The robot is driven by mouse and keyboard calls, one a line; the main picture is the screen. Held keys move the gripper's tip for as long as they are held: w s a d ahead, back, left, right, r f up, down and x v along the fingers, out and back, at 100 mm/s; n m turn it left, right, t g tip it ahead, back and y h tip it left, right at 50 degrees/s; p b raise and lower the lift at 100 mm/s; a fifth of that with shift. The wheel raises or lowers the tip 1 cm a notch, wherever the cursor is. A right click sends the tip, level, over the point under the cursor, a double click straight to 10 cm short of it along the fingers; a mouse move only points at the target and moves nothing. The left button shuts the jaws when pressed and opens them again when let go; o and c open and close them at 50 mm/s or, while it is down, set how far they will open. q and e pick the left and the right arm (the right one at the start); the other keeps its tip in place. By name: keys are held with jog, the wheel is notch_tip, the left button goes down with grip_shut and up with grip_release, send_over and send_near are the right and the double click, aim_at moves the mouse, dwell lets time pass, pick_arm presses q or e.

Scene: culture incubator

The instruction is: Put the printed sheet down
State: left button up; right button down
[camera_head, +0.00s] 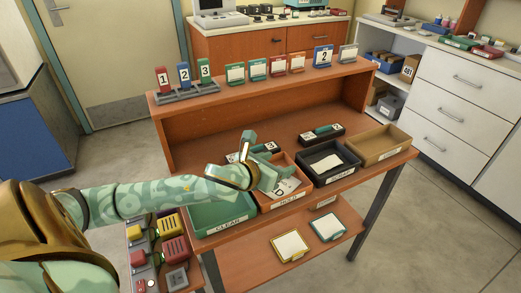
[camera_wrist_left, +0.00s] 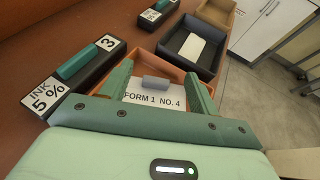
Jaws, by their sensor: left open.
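The printed sheet (camera_head: 288,187) is white and lies in the orange tray labelled HOLD (camera_head: 304,191). In the left wrist view the sheet (camera_wrist_left: 155,100) reads "FORM 1 NO. 4" and has a grey tab (camera_wrist_left: 155,83) at its far edge. My left gripper (camera_head: 263,162) is over this tray. In the left wrist view its fingers (camera_wrist_left: 158,82) are apart, one on each side of the sheet and tab, and do not close on them. The gripper hides part of the sheet and tray. My right gripper is not in view.
A green tray labelled CLEAR (camera_head: 224,217) is left of the orange one. A black tray (camera_head: 345,172) with a white paper and a tan tray (camera_head: 398,148) are to the right. Black ink stamps (camera_head: 322,134) stand behind. A raised shelf (camera_head: 265,88) carries numbered holders.

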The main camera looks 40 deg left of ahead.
pick_arm(q)
jog(key=p+v, duration=0.3)
jog(key=v, duration=0.6)
jog(key=shift+r, duration=0.2)
jog(key=shift+s, duration=0.35)
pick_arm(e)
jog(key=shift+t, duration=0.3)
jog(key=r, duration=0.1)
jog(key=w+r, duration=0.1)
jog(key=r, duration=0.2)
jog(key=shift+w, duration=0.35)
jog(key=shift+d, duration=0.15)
